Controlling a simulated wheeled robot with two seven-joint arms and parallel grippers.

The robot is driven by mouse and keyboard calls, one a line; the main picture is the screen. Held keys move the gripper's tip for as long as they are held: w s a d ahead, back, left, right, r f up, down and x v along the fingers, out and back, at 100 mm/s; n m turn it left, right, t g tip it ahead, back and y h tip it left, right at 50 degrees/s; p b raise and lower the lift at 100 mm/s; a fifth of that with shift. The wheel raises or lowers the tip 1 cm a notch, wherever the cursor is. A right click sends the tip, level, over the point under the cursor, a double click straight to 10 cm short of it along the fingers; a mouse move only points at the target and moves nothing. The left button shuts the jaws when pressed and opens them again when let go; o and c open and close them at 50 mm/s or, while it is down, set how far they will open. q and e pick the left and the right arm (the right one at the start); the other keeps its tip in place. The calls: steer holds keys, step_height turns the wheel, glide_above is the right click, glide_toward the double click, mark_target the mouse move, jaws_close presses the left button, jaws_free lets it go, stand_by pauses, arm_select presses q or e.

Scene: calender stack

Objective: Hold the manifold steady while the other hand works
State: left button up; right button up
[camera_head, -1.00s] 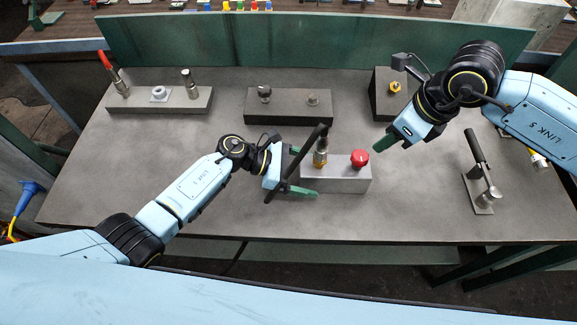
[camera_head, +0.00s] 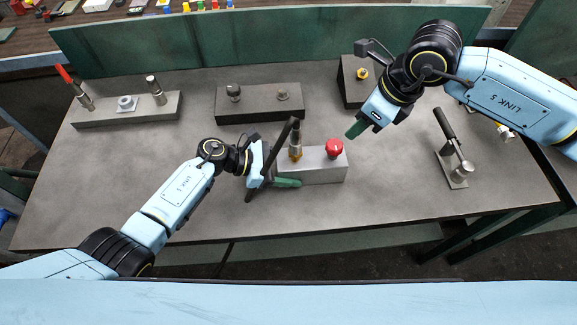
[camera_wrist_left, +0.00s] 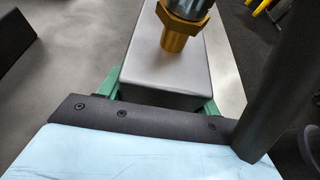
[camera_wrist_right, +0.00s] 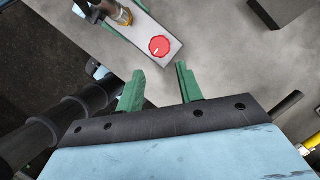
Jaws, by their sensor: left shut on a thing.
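The manifold (camera_head: 320,168) is a grey block on the table, with an upright metal and brass fitting (camera_head: 295,145) on its left part and a red knob (camera_head: 334,148) on its right part. My left gripper (camera_head: 285,168) is shut on the block's left end, one green finger along each long side, as the left wrist view shows around the block (camera_wrist_left: 165,80). My right gripper (camera_head: 357,127) is open and empty, above and right of the knob. Its two green fingers (camera_wrist_right: 160,72) are apart in the right wrist view, with the knob beyond them.
A block with a red-handled part (camera_head: 125,110) stands at the back left. Two dark blocks (camera_head: 260,105) (camera_head: 352,92) stand at the back. A lever clamp (camera_head: 455,160) stands at the right. A green panel (camera_head: 260,45) closes the back. The front left of the table is bare.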

mark_target(335, 144)
steer(key=o, duration=0.5)
steer(key=shift+c, duration=0.2)
steer(key=n, duration=0.2)
steer(key=a+n, duration=0.1)
steer(key=n, duration=0.1)
steer(key=shift+w+r+h, duration=0.15)
steer(key=shift+w+h, duration=0.15)
steer(key=shift+w, duration=0.05)
steer(key=f+n+h, duration=0.1)
steer(key=f+n, duration=0.2)
steer(key=n, duration=0.2)
steer(key=w+a+f+n+g+h, duration=0.1)
steer(key=f+n, duration=0.2)
steer(key=n, duration=0.3)
steer(key=a+f+n+g, duration=0.1)
steer(key=f+n, duration=0.2)
steer(key=n, duration=0.3)
steer(key=shift+w+a+f+h, duration=0.2)
steer(key=shift+a+h, duration=0.05)
steer(key=shift+h, duration=0.15)
steer(key=c, duration=1)
